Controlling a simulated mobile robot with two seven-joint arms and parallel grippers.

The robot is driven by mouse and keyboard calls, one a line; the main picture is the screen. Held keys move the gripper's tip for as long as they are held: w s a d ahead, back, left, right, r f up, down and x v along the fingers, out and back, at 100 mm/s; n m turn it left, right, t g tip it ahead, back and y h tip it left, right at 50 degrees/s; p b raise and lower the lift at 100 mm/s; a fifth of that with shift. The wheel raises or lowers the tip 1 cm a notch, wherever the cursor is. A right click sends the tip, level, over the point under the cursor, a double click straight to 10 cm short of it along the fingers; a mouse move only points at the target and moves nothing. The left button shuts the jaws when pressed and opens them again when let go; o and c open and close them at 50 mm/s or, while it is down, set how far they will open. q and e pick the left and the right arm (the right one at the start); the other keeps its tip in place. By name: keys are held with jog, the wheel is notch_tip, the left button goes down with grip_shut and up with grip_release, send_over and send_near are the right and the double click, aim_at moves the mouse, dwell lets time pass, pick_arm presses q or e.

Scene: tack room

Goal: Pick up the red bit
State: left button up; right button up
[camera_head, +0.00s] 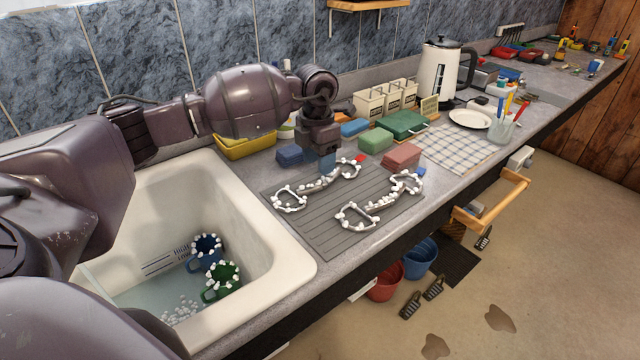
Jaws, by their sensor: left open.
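Two white bits with beaded-looking rings lie on the grey ribbed mat (330,234) beside the sink. The far one, the red bit (290,200), carries a small red tag at its right end. The nearer one (358,217) carries a small blue tag at its far right end. My left gripper (326,170) is open and points down, over or just behind the middle of the red bit. My right gripper is out of view.
The white sink (240,200) at left holds a blue mug (205,246) and a green mug (221,280). Blue, green and red blocks (402,156) stand behind the mat. A checked cloth (455,148), a plate and a white kettle (440,75) are farther right.

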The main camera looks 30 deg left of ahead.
pick_arm(q)
jog(key=shift+s+f, duration=0.2)
jog(key=shift+f, duration=1.3)
jog(key=shift+s+f, duration=0.15)
jog(key=shift+f, duration=1.3)
grip_shut()
